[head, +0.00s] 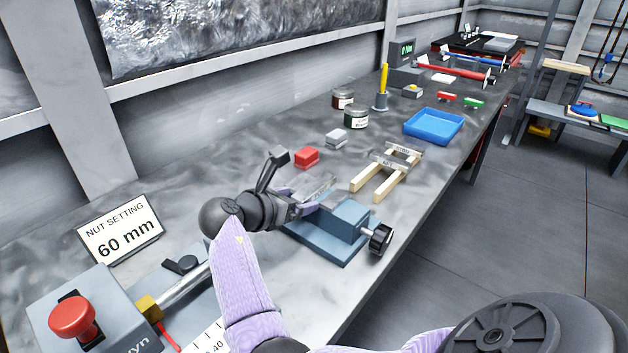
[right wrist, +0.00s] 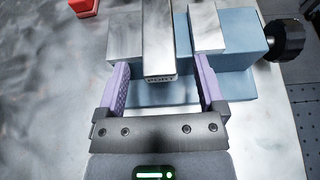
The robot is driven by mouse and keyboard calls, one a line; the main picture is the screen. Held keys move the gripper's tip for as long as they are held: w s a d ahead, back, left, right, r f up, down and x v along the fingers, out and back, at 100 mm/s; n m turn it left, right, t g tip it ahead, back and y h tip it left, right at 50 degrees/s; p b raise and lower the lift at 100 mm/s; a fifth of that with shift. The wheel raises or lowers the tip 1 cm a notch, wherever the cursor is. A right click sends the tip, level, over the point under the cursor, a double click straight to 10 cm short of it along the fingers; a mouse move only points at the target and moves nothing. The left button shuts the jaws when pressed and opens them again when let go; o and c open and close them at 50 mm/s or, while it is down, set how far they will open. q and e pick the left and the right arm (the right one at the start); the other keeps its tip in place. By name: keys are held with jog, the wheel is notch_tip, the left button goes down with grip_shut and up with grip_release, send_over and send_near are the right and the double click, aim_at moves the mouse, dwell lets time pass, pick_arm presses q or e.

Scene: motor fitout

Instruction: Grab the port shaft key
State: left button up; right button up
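The port shaft key (right wrist: 158,40) is a silver metal bar with PORT on its near end. It sits at the blue vise (right wrist: 240,85), between two silver jaw blocks; I cannot tell whether they clamp it. In the head view the vise (head: 350,215) stands near the bench's front edge, and my gripper partly hides the key (head: 320,186). My right gripper (right wrist: 160,90) is open, with one finger on each side of the key's near end and visible gaps between. It also shows in the head view (head: 308,200). My left gripper is not in view.
A wooden rack (head: 365,182) with metal bars lies beyond the vise. A red block (head: 307,156), a grey block (head: 336,138), jars (head: 356,118) and a blue tray (head: 434,126) stand farther back. The vise's black knob (head: 381,238) sticks out at the right.

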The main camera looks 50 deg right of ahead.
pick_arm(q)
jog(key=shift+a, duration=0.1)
pick_arm(e)
grip_shut()
dwell(0.3)
